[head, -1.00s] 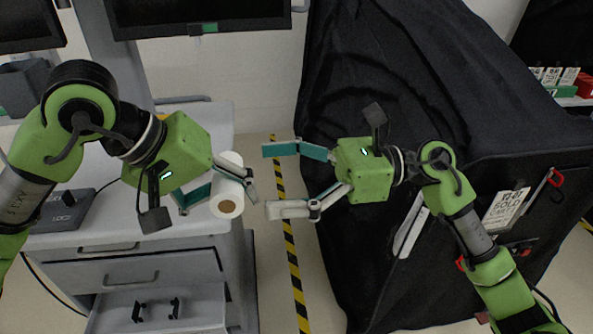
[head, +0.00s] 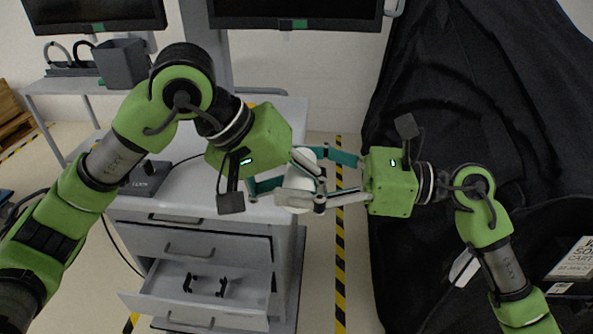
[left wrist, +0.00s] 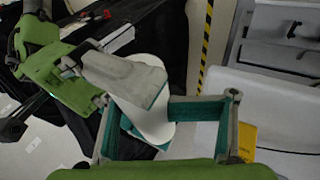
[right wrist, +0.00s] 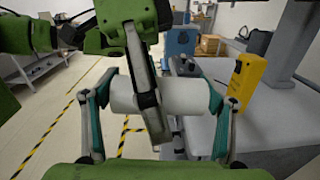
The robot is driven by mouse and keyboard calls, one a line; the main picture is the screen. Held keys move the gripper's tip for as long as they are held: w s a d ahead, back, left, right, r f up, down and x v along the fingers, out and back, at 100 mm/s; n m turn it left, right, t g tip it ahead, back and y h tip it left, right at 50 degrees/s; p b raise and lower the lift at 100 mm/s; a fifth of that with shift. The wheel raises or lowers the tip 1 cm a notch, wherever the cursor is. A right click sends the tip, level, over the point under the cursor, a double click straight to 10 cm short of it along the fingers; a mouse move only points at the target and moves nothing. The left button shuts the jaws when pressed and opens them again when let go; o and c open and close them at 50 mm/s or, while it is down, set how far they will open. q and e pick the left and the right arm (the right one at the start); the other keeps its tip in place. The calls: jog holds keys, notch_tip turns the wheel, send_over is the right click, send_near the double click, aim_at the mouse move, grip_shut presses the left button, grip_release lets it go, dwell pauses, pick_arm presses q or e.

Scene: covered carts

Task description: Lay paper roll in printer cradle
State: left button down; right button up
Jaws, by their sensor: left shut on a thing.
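The white paper roll (right wrist: 187,97) is held between the fingers of my left gripper (head: 299,191), above the right side of the cabinet. My right gripper (head: 296,176) has come in from the right. Its two fingers stand open at either end of the roll, with a small gap at the left end in the right wrist view. In the head view the fingers hide much of the roll. Two black brackets (head: 205,286), apparently the printer cradle, stand in the open drawer (head: 165,302).
The cabinet top (head: 190,190) bears a black box (head: 146,178) with a cable. Monitors (head: 295,12) hang behind. A black-covered cart (head: 440,110) stands at the right, with a striped floor line (head: 340,260) between. A yellow device (right wrist: 243,80) stands beyond the roll in the right wrist view.

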pick_arm(q)
jog(key=c, duration=0.5)
grip_release()
jog(key=shift+w, duration=0.1)
jog(key=shift+r, duration=0.1)
